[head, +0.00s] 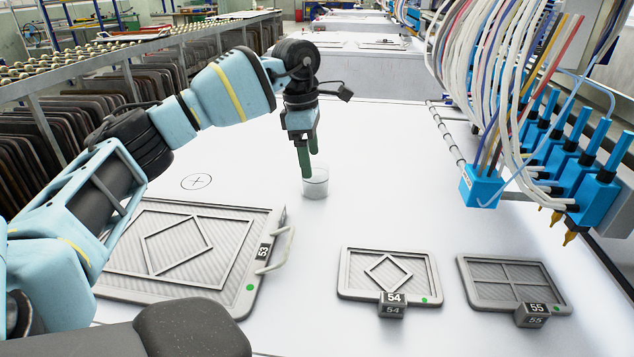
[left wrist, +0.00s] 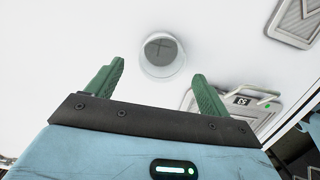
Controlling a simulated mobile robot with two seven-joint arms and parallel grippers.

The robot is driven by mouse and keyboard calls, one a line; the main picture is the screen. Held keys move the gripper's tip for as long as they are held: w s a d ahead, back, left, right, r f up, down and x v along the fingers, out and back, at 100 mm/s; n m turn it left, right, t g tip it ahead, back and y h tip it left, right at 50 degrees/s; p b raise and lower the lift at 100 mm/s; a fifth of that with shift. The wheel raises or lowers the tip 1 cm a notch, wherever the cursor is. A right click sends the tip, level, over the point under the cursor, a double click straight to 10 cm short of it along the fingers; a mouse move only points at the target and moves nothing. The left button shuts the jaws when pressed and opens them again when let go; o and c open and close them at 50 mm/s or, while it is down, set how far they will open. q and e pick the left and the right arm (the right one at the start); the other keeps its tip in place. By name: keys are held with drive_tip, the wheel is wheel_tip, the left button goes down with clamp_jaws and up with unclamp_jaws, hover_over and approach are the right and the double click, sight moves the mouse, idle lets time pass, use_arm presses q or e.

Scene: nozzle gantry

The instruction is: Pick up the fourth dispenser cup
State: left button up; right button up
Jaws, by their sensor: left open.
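A small clear cup (head: 316,184) stands upright on the white table in the head view. In the left wrist view the cup (left wrist: 162,56) is seen from above, beyond the fingertips and roughly between them; a dark cross mark shows inside it. My left gripper (head: 307,160) points down at the cup, its green fingers just above or beside the rim; I cannot tell whether they touch it. In the left wrist view the fingers of my left gripper (left wrist: 158,78) are wide apart with nothing between them. My right gripper is not in view.
Plate 53 (head: 150,283) lies left, with plate 54 (head: 345,292) and plate 55 (head: 480,300) at the front right. Blue nozzles (head: 597,187) with hoses hang at the right. A circled cross (head: 196,181) marks bare table left of the cup.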

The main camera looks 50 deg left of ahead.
sight(317, 178)
use_arm(q)
drive_tip(key=shift+w+d+f+b, duration=0.1)
drive_tip(key=shift+w+d+f, duration=0.1)
drive_tip(key=shift+f, duration=0.85)
drive_tip(key=shift+w+d+f+b, duration=0.1)
drive_tip(key=shift+d+f, duration=0.15)
drive_tip(key=shift+f, duration=0.75)
drive_tip(key=shift+w+d+f+b, duration=0.1)
drive_tip(key=shift+w+d+f, duration=0.1)
drive_tip(key=shift+f, duration=0.85)
drive_tip(key=c, duration=1)
wheel_tip(317, 178, up, 10)
drive_tip(key=shift+r+p, duration=0.1)
drive_tip(key=shift+p, duration=0.5)
drive_tip(key=shift+c, duration=0.2)
